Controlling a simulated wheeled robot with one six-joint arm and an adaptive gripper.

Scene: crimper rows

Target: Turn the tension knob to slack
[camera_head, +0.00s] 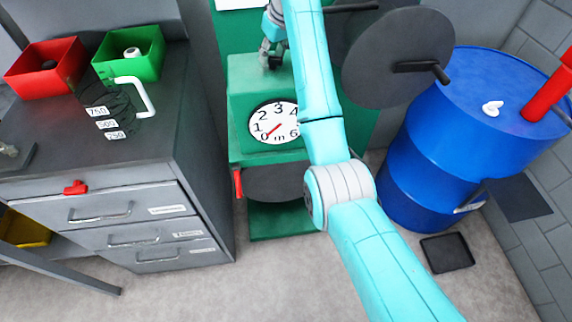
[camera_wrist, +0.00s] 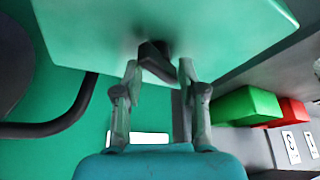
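The tension knob is probably the dark bar-shaped knob (camera_wrist: 157,62) on the green housing in the wrist view. The knob lies between the tips of my gripper (camera_wrist: 157,72), one finger on each side. The fingers stand apart, with a narrow gap seeming to show beside the knob, so I see no firm grip. In the head view my gripper (camera_head: 269,57) is at the top back of the green machine (camera_head: 242,105), and the knob cannot be made out there. Any slack mark is not readable.
A white dial (camera_head: 273,123) on the machine has its red needle near 0. A dark disc (camera_head: 400,57) and a blue drum (camera_head: 425,150) stand right. A grey cabinet (camera_head: 120,190) with red (camera_head: 45,68) and green (camera_head: 130,55) bins stands left. A black handle (camera_wrist: 50,125) is at left in the wrist view.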

